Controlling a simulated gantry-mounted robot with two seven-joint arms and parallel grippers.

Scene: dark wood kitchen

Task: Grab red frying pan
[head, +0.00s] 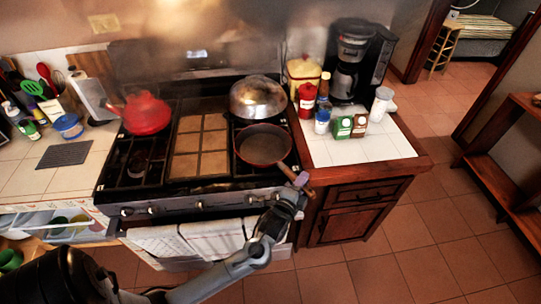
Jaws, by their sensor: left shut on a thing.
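The red frying pan (263,145) has a dark inside and a red rim. It sits on the front right of the stove (183,205), and its brown handle points toward the front right, past the stove's edge. My left gripper (301,181) is at the handle and shut on it. The arm reaches in from the lower left. The gripper's fingers are small in view and hide part of the handle. My right gripper is not in view.
A metal pot (256,98) stands just behind the pan, and a red kettle (146,113) is on the left burners. Green and white boxes (342,127), bottles and a coffee maker (354,58) crowd the right counter. Towels (190,240) hang on the oven front. The floor at right is clear.

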